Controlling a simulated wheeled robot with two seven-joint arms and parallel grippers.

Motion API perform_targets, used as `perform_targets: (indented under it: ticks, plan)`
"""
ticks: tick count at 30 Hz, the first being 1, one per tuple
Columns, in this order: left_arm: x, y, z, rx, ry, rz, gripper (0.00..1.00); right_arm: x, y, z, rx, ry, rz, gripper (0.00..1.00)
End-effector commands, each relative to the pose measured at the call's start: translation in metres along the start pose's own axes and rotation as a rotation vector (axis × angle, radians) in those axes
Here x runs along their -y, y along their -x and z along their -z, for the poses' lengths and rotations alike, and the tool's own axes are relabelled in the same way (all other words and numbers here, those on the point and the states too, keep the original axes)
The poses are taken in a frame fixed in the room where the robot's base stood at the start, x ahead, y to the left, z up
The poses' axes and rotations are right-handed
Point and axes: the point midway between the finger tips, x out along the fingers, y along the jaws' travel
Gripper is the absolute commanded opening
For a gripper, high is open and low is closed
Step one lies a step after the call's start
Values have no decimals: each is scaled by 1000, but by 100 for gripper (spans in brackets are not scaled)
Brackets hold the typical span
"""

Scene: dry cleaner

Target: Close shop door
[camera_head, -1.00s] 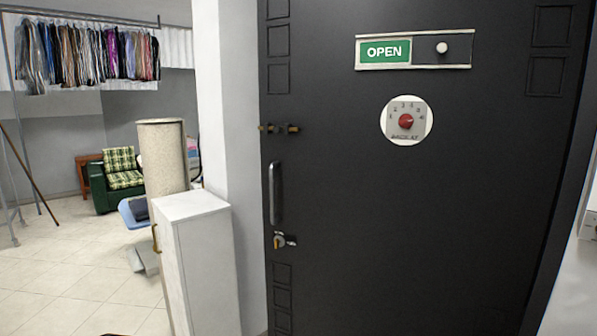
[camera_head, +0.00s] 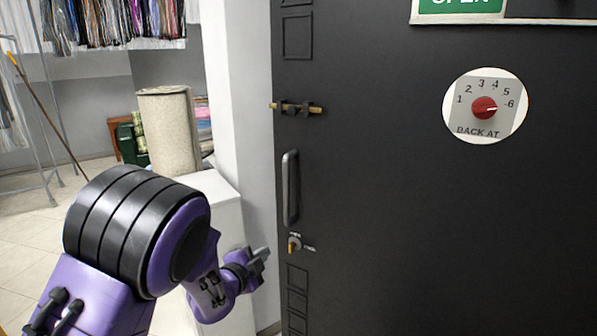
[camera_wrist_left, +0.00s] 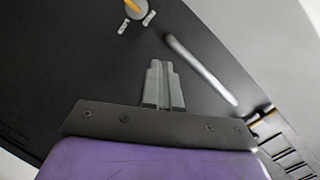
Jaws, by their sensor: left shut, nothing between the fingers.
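The dark shop door (camera_head: 400,220) fills the right of the head view; it appears to be in its frame, but I cannot tell whether it is fully latched. In the left wrist view the gripper (camera_wrist_left: 163,66) points at the door, between the lock knob (camera_wrist_left: 132,8) and the handle (camera_wrist_left: 200,68). My right gripper is not in view.
A white cabinet (camera_head: 222,213) stands beside the white wall post (camera_head: 240,110), close to my left forearm. A green OPEN sign (camera_head: 459,5) and a red BACK AT dial (camera_head: 484,107) are on the door. Hanging clothes (camera_head: 110,20) are at the back left.

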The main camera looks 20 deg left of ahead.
Motion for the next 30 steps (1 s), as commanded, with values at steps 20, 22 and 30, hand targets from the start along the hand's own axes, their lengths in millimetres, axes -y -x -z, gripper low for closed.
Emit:
perform_targets:
  ticks: [20,22,30]
  plan:
    - [148,-68,102,-167,-518,186,0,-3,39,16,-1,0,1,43]
    - [150,-83,106,-167,-517,187,0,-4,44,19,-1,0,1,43]
    - [154,-125,114,-166,-516,187,0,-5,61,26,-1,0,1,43]
